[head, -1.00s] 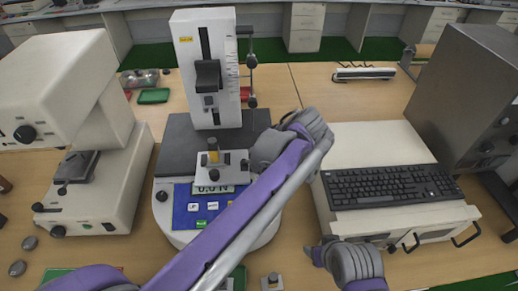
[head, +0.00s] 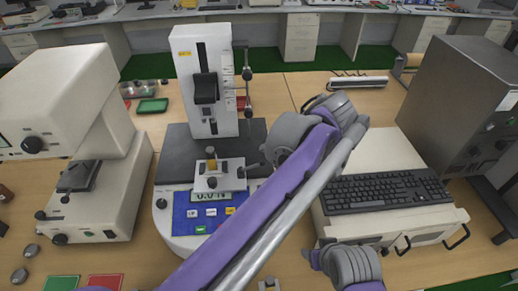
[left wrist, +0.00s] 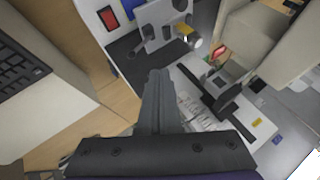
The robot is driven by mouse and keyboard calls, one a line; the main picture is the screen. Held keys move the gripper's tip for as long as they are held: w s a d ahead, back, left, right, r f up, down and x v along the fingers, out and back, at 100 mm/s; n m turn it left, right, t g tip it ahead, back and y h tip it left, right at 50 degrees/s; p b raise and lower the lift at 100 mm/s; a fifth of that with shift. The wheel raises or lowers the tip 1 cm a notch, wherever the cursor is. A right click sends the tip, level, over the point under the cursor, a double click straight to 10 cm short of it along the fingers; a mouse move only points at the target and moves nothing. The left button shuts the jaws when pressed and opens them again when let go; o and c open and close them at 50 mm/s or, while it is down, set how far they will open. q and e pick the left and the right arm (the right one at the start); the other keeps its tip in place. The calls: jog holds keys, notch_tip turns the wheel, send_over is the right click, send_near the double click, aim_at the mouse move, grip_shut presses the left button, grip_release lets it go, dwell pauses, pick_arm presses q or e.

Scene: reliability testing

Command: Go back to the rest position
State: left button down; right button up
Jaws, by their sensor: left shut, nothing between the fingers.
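My left arm reaches in from the lower left, and its purple and silver forearm crosses in front of the test stand. My left gripper (head: 264,149) is beside the right side of the stand's base; most of it is hidden by the wrist in the head view. In the left wrist view my left gripper (left wrist: 157,76) is shut and empty, its fingers together. My right gripper (head: 311,257) is low in the head view, in front of the cream cabinet. It is small and partly hidden, so its jaws cannot be read.
The white test stand (head: 205,60) with a blue panel is at the centre. A cream microscope-like instrument (head: 110,190) stands left. A black keyboard (head: 385,190) lies on the cream cabinet (head: 440,221) at right, with a grey metal box (head: 455,95) behind it.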

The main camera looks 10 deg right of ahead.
pick_arm(q)
jog(key=shift+s+d+r, duration=0.1)
jog(key=shift+d+r, duration=0.05)
dwell(0.4)
jog(key=s+a+f+g+h, duration=0.1)
jog(key=s+a+f, duration=0.25)
jog(key=a, duration=0.45)
jog(key=s+a+f+g+h, duration=0.1)
jog(key=s+a+f+h, duration=0.15)
jog(key=a+f, duration=0.4)
jog(key=s+a+f+n+t+h, duration=0.1)
jog(key=s+a+f+n, duration=0.1)
jog(key=s+a+f, duration=0.7)
jog(key=s+a, duration=0.1)
jog(key=s, duration=0.2)
jog(key=shift+s+a+f+t+h, duration=0.3)
jog(key=shift+a+h, duration=0.05)
